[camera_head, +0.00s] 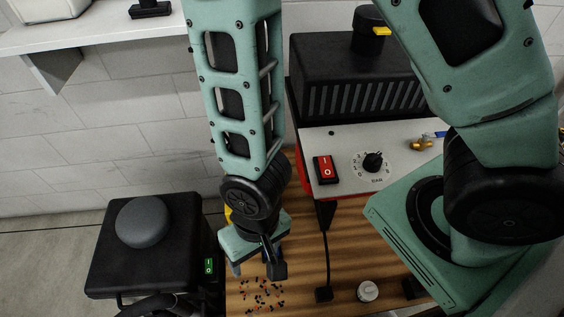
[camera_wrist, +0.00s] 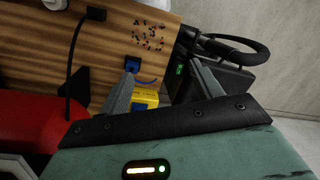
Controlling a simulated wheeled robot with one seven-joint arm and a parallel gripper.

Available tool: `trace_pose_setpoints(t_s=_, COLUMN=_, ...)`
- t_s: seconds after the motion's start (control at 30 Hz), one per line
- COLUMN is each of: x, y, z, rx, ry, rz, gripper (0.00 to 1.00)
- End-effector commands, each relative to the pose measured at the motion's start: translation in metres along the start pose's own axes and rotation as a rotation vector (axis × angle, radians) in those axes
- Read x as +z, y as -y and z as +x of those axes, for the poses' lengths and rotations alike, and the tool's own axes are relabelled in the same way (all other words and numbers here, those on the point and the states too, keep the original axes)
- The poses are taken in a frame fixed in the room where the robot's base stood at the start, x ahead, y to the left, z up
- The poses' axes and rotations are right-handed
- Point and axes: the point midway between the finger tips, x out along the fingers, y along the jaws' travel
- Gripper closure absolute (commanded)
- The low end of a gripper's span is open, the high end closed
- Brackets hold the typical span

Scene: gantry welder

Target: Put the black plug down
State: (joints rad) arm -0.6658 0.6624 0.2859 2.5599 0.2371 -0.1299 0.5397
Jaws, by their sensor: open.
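A small black plug (camera_head: 323,294) on a black cable lies on the striped wooden table (camera_head: 345,262). The cable runs up to the red machine. The plug also shows in the wrist view (camera_wrist: 96,14), near the top edge. My gripper (camera_head: 258,266) is low over the table, to the left of the plug and apart from it. In the wrist view its two fingers (camera_wrist: 160,70) are spread, with neither touching the plug. A yellow block (camera_wrist: 146,97) and a small blue piece (camera_wrist: 132,64) show between and beyond the fingers; whether they touch a finger is unclear.
Small dark and orange bits (camera_head: 262,297) lie scattered on the table. The red machine with a grey panel (camera_head: 345,150) stands behind. A black box with a round grey top (camera_head: 143,222) is at left. A white knob (camera_head: 367,291) stands right of the plug.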

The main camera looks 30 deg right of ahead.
Motion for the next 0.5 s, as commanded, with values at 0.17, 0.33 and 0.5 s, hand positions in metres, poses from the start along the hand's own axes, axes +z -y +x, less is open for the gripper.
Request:
trace_pose_setpoints(t_s=0.17, x=-0.017, y=0.003, z=-0.075, rx=-0.012, ry=-0.017, rz=-0.184, gripper=0.35)
trace_pose_setpoints(t_s=0.33, x=-0.017, y=-0.01, z=-0.14, rx=0.022, ry=-0.032, rz=-0.361, gripper=0.35)
trace_pose_setpoints(t_s=0.5, x=-0.009, y=-0.028, z=-0.186, rx=0.074, ry=-0.038, rz=-0.489, gripper=0.35)
